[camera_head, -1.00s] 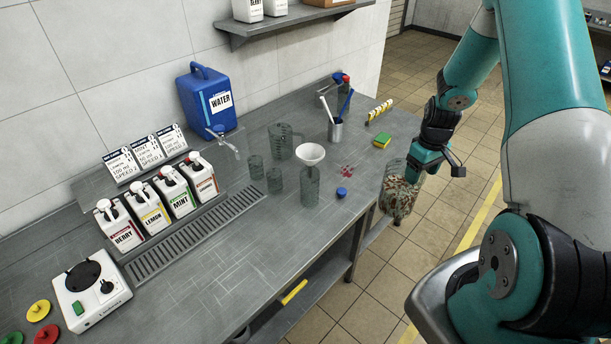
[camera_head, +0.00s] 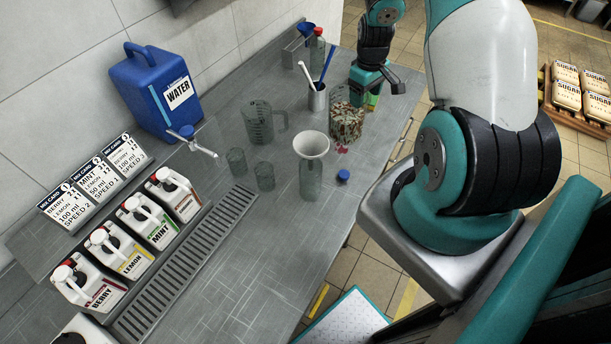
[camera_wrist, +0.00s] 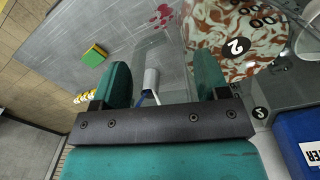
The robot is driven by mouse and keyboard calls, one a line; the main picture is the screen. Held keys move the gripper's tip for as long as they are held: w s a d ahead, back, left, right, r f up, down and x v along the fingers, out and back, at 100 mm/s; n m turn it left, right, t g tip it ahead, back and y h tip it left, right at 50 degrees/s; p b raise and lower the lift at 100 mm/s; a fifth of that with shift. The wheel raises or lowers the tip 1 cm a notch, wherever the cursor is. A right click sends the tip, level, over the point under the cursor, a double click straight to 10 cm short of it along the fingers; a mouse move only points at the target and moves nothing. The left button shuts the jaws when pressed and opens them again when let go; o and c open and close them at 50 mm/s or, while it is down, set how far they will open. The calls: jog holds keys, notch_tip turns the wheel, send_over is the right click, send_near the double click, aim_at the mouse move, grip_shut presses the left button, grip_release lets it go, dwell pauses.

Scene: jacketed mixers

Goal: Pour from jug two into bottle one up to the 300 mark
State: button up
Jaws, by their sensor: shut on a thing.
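A clear empty jug (camera_head: 257,122) and two glasses (camera_head: 265,176) stand left of the bottle. A blue cap (camera_head: 343,175) lies to its right. A cup (camera_head: 317,98) with brushes stands behind. The blue water canister (camera_head: 158,92) stands at the wall.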

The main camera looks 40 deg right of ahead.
jog(key=a+r+h+b, duration=0.5)
jog(key=a+h+b, duration=0.2)
jog(key=h, duration=0.2)
jog(key=shift+s+r+h, duration=0.2)
jog(key=shift+r+h, duration=0.05)
jog(key=shift+h, duration=0.15)
dwell(1.0)
jog(key=shift+a+r+h+b, duration=0.8)
jog(key=shift+a+r+h, duration=0.3)
jog(key=shift+h, duration=0.2)
dwell(4.4)
